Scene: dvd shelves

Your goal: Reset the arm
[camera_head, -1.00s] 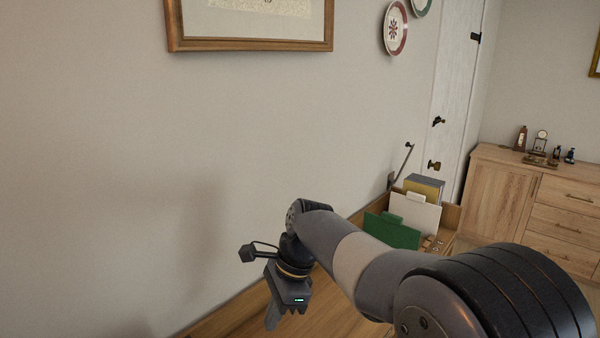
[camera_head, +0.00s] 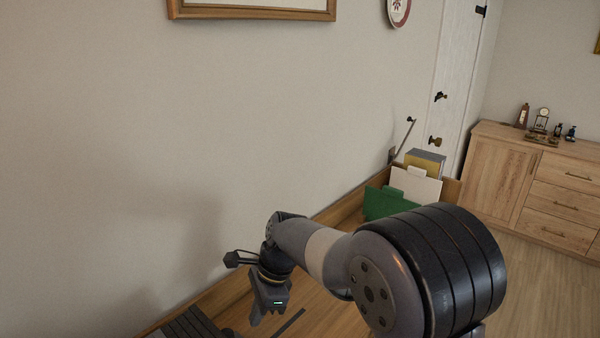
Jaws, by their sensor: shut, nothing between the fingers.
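My arm reaches in from the lower right, bent, with my gripper (camera_head: 257,318) pointing down at the lower middle of the head view. The gripper is shut and holds nothing. It is above the wooden surface (camera_head: 330,318) along the wall; its exact height over it I cannot tell.
Green and white file dividers (camera_head: 415,184) stand at the surface's far end, partly behind my arm. A dark ridged object (camera_head: 188,325) lies at the bottom left, near a thin dark strip (camera_head: 289,322). A wooden cabinet (camera_head: 500,180) stands at the right. The wall is close on the left.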

